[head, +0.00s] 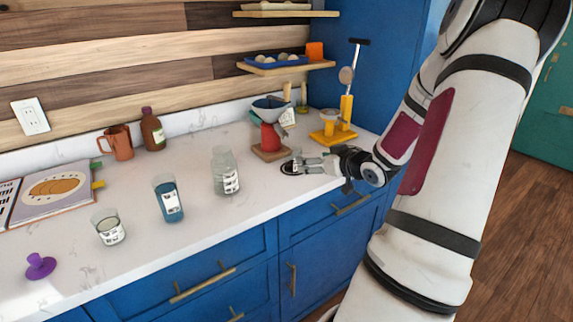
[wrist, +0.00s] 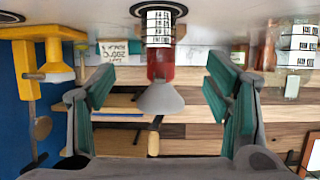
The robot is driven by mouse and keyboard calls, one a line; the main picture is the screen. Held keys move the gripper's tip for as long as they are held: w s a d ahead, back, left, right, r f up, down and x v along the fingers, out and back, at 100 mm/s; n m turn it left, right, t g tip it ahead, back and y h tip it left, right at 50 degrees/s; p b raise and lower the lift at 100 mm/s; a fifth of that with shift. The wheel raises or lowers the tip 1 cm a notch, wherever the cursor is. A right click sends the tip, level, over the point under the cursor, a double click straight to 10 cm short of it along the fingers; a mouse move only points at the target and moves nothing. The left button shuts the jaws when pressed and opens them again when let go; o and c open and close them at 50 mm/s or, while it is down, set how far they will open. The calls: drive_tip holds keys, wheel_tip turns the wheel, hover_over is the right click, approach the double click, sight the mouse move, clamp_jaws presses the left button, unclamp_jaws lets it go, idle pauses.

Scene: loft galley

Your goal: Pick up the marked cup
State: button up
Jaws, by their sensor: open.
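A small clear cup with a white label of black marks (wrist: 158,28) stands on a dark round coaster (wrist: 178,7) in the wrist view, where the scene is upside down. The coaster also shows in the head view (head: 285,170), at the counter's right part, with the cup small and partly covered by the fingers. My gripper (head: 305,165) is open and reaches left, low over the counter, at the cup. In the wrist view its green-padded fingers (wrist: 161,77) are spread either side of the cup's line. I cannot tell whether the cup is between the tips.
A red dripper stand (head: 268,136) is close behind the cup, and a yellow stand (head: 333,136) is behind my gripper. Glass jars (head: 226,172), a blue glass (head: 168,198) and a clear glass (head: 109,226) stand to the left. Counter between them is clear.

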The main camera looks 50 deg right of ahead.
sight(293, 160)
drive_tip(key=b+x, duration=0.1)
drive_tip(key=x, duration=0.6)
drive_tip(key=shift+w+f, duration=0.2)
drive_tip(key=shift+w, duration=0.1)
drive_tip(key=shift+s+f+b+x, duration=0.15)
drive_tip(key=shift+b+x, duration=0.15)
drive_tip(key=shift+x, duration=0.6)
drive_tip(key=shift+f+b+x, duration=0.15)
drive_tip(key=shift+b+x, duration=0.1)
drive_tip(key=shift+x, duration=0.6)
drive_tip(key=shift+s+f+b+x, duration=0.15)
drive_tip(key=shift+b+x, duration=0.15)
drive_tip(key=shift+x, duration=0.6)
drive_tip(key=shift+w+d, duration=0.1)
drive_tip(key=shift+d, duration=0.05)
drive_tip(key=c, duration=1.3)
